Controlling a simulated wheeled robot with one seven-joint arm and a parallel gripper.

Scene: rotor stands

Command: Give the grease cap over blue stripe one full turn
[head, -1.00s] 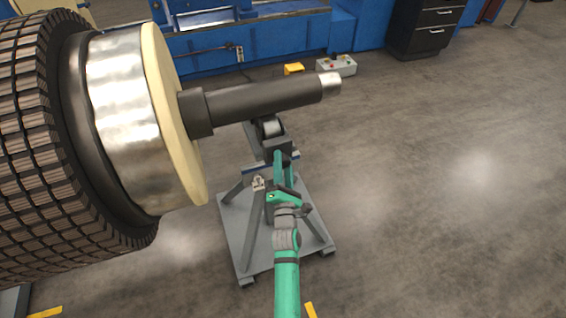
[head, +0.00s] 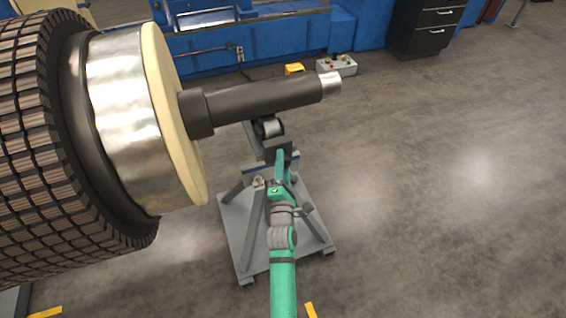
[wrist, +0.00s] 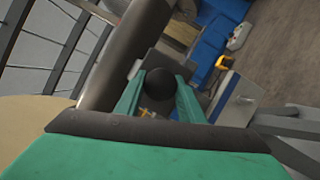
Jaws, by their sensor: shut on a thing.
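The grease cap is a dark round knob (wrist: 160,82) in the wrist view, between the two green fingers of my gripper (wrist: 159,98). The fingers are shut on it from both sides. In the head view my gripper (head: 280,163) is at the upper part of the grey rotor stand (head: 229,222), below the shaft. The cap cannot be made out there, hidden by the gripper. A blue stripe (head: 257,170) shows on the stand's crossbar, beside the gripper.
The dark rotor shaft (head: 262,98) passes above the gripper, with the large rotor body (head: 40,140) at left. A roller (head: 270,127) sits under the shaft. A grey control box (head: 337,66) and yellow item (head: 294,69) lie behind. The floor at right is clear.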

